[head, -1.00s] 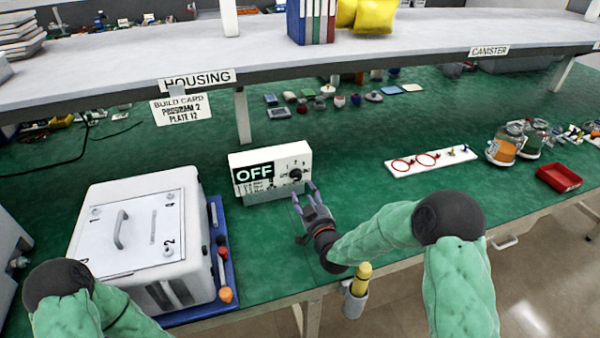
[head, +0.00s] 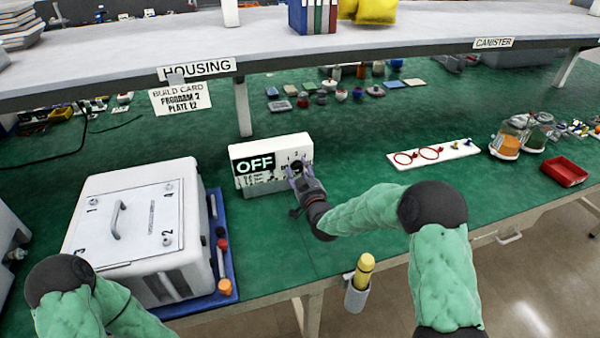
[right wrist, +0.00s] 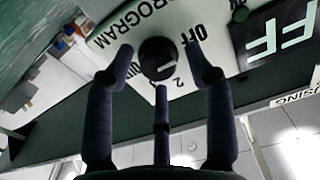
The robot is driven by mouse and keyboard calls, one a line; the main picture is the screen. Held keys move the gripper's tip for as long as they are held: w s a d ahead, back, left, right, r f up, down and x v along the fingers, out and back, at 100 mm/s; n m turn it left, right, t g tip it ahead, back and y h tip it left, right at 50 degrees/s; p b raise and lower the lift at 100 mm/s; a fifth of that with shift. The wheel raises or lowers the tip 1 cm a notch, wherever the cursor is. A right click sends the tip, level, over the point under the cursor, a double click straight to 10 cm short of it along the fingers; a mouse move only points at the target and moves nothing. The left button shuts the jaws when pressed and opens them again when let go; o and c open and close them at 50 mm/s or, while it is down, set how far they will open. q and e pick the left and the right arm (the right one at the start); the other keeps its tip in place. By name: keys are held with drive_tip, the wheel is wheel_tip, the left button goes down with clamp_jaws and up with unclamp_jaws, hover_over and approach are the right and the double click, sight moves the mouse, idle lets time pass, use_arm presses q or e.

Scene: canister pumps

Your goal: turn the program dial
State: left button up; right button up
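The white control box (head: 290,147) stands on the green bench, with a dark display reading OFF (head: 254,166). Its black program dial (right wrist: 158,58) shows in the right wrist view, with a white mark and the labels PROGRAM, OFF and 2 around it. My right gripper (head: 298,168) is at the box's front face and partly hides the dial in the head view. In the right wrist view its fingers (right wrist: 163,62) are open, one on each side of the dial, with gaps visible. A third finger is below the dial. My left gripper is out of view; only its arm shows.
A white housing (head: 140,225) sits on a blue tray (head: 226,272) with tools at left. A white strip with red rings (head: 434,155), jars (head: 507,142) and a red bin (head: 564,171) are at right. A shelf overhangs behind.

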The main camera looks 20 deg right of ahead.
clamp_jaws()
